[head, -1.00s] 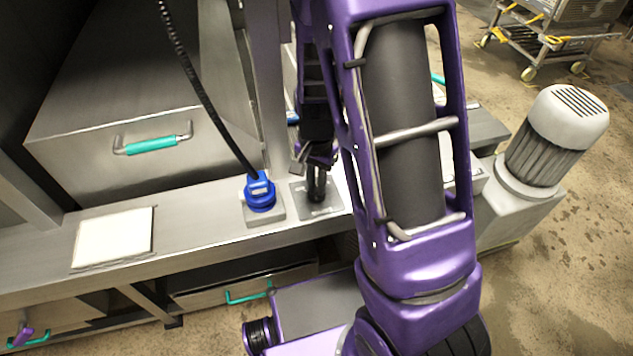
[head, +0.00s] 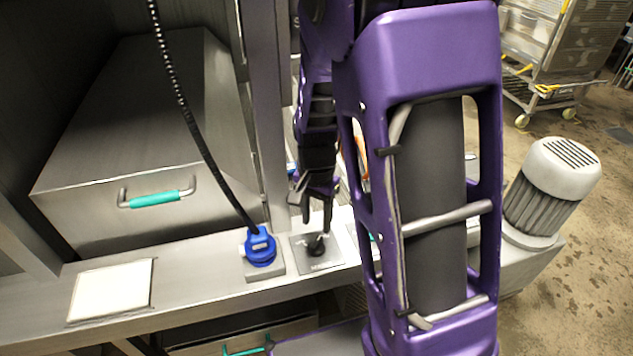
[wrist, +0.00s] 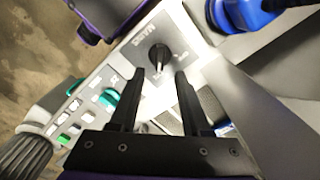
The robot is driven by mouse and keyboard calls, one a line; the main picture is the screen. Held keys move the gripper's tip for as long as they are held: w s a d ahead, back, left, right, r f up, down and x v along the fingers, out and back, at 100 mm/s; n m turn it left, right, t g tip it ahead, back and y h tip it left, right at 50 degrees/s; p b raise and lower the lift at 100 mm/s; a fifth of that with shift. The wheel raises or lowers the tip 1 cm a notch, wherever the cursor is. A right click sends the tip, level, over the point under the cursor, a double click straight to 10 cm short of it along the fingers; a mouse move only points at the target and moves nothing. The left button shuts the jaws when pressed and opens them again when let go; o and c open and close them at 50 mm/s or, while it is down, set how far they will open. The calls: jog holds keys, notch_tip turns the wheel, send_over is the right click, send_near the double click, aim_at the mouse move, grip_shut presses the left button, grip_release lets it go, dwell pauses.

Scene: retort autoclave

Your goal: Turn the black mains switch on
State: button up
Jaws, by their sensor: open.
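The black mains switch (head: 316,246) is a round knob on a grey square plate on the metal ledge, just right of the blue plug. In the wrist view the switch (wrist: 159,54) sits beyond the fingertips, near the gap between them, with lettering on its plate. My gripper (head: 318,222) is above the switch, pointing down, with its fingers apart and nothing between them. In the wrist view my gripper (wrist: 159,74) shows both black fingers spread. The fingers look clear of the knob.
A blue plug (head: 261,248) with a black coiled cable stands left of the switch; it also shows in the wrist view (wrist: 245,14). A control panel with a green knob (wrist: 108,97) lies nearby. A white sheet (head: 112,291) lies on the ledge. A motor (head: 553,190) stands at right.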

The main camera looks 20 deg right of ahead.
notch_tip(320, 180, up, 11)
jog(key=p, duration=0.1)
jog(key=shift+f, duration=0.2)
